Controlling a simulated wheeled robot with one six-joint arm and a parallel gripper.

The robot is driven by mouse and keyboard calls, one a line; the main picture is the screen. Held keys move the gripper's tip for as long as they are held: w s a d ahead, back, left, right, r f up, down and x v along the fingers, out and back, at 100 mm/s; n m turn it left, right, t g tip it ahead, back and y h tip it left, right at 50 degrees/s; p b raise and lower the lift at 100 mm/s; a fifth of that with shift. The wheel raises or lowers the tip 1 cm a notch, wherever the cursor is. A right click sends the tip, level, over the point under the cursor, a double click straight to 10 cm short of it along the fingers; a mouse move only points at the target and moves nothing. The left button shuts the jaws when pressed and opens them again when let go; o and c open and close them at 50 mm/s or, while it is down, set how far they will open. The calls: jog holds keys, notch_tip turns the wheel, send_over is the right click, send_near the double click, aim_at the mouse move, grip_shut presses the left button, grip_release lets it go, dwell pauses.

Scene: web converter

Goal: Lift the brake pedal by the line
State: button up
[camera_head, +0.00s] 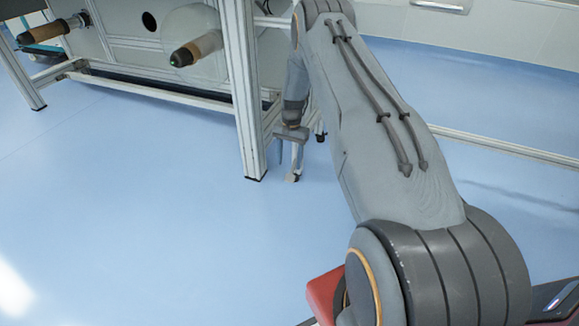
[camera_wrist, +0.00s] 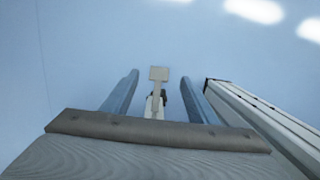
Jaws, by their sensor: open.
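The brake pedal shows in the wrist view as a small pale plate (camera_wrist: 159,73) on a narrow stem, with a dark part beside the stem. In the head view a small pale piece that looks like the pedal (camera_head: 292,178) sits low at the floor, just right of the machine's front leg. My gripper (camera_head: 288,167) points down there, next to the leg. In the wrist view my gripper (camera_wrist: 159,78) is open, with one finger on each side of the pedal stem. The plate appears at or just past the fingertips. I cannot tell whether either finger touches it.
The machine's white upright leg (camera_head: 245,100) stands close left of my gripper; a white frame beam (camera_wrist: 255,115) runs close by the right finger in the wrist view. Rollers (camera_head: 197,48) stick out of the machine above. The blue floor (camera_head: 130,220) in front is clear.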

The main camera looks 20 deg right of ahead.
jog(key=shift+r, duration=1.05)
jog(key=shift+a+r, duration=0.1)
